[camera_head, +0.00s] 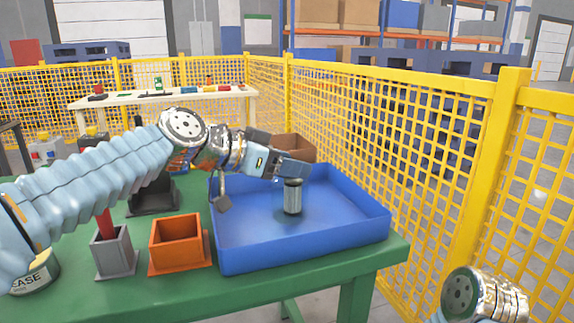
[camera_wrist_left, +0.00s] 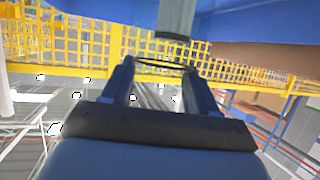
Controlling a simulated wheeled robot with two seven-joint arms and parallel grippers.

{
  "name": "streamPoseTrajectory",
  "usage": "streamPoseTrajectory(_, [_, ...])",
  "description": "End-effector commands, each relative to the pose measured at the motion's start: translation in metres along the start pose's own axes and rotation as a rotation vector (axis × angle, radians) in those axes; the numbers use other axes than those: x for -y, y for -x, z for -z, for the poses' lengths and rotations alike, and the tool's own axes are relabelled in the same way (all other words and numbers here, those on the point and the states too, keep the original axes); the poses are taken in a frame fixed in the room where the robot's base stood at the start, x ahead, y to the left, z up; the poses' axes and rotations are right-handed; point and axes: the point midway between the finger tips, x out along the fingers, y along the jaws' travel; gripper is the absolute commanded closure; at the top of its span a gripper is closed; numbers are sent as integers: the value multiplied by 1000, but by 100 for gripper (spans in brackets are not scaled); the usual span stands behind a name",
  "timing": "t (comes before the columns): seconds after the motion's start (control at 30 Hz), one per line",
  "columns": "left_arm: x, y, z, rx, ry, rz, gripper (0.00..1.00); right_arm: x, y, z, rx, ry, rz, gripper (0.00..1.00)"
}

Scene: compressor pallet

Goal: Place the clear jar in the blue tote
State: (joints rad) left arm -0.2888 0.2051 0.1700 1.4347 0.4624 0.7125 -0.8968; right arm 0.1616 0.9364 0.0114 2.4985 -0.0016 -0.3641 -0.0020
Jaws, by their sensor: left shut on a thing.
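The clear jar (camera_head: 292,198) looks like a small greyish see-through cylinder with a dark top. It is upright within the outline of the blue tote (camera_head: 300,247). I cannot tell whether its base touches the tote floor. My left gripper (camera_head: 294,176) reaches in from the left and is shut on the jar's top. In the left wrist view, the jar (camera_wrist_left: 175,18) shows beyond the fingers, with a dark ring between the fingertips. My right arm shows at the lower right, but its gripper is out of view.
An orange bin (camera_head: 178,243) and a grey holder (camera_head: 113,252) stand left of the tote on the green table (camera_head: 190,290). A brown box (camera_head: 291,147) is behind the tote. A yellow mesh fence (camera_head: 400,130) runs close along the right. The rest of the tote floor is bare.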

Motion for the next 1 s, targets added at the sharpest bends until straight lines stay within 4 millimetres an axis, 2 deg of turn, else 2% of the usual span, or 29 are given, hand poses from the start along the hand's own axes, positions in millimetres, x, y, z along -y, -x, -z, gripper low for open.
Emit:
streamPoseTrajectory(0.2, [0, 0, -1, 0, 0, 0, 94, -1, -1, 0, -1, 0, 0, 27])
streamPoseTrajectory(0.23, [0, 0, 0, 1, 0, 0, 37, 0, 0, 0, -1, 0, 0, 27])
streamPoseTrajectory(0.4, [0, 0, 0, 1, 0, 0, 14, 0, 0, 0, -1, 0, 0, 27])
streamPoseTrajectory(0.67, [0, 0, 1, 1, 0, 0, 14, 0, 0, 0, 0, 0, 0, 27])
streamPoseTrajectory(0.77, [1, 6, 0, 0, 0, 1, 14, 0, -1, 0, 0, 0, 0, 27])
streamPoseTrajectory(0.87, [1, 22, 0, -1, 0, 3, 14, -2, -3, 0, -1, -1, -1, 27])
streamPoseTrajectory(1.0, [1, 55, 0, -2, -1, 5, 14, -4, -6, 1, -3, -2, -2, 27])
